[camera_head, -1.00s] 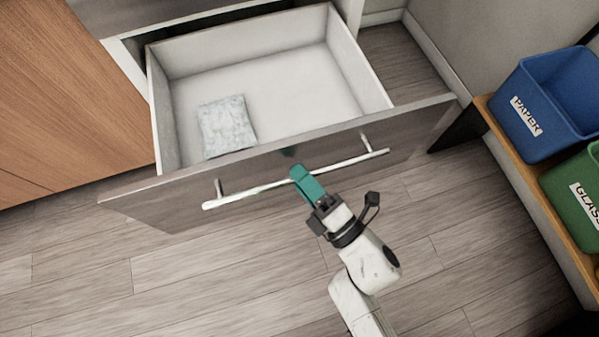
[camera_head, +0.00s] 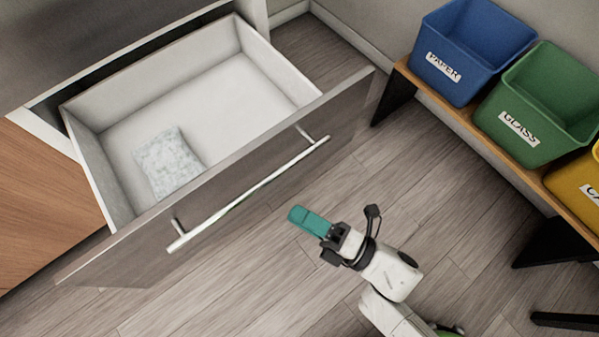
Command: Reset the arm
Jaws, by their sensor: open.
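My gripper (camera_head: 300,217) has teal fingers and is in the lower middle of the head view. It is empty and apart from the drawer's handle, to the right of and below it. My white arm runs from it toward the bottom right. The fingers overlap from this angle, so the gap between them is hidden. The open drawer (camera_head: 235,85) is at the left, with a metal bar handle (camera_head: 255,190) on its dark front. A pale patterned packet (camera_head: 168,163) lies inside the drawer.
A blue bin marked PAPER (camera_head: 450,75), a green bin marked GLASS (camera_head: 510,135) and a yellow bin (camera_head: 575,195) stand on a low wooden bench (camera_head: 455,110) at the right. A wooden cabinet panel (camera_head: 40,205) is at the left. Floor around my gripper is clear.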

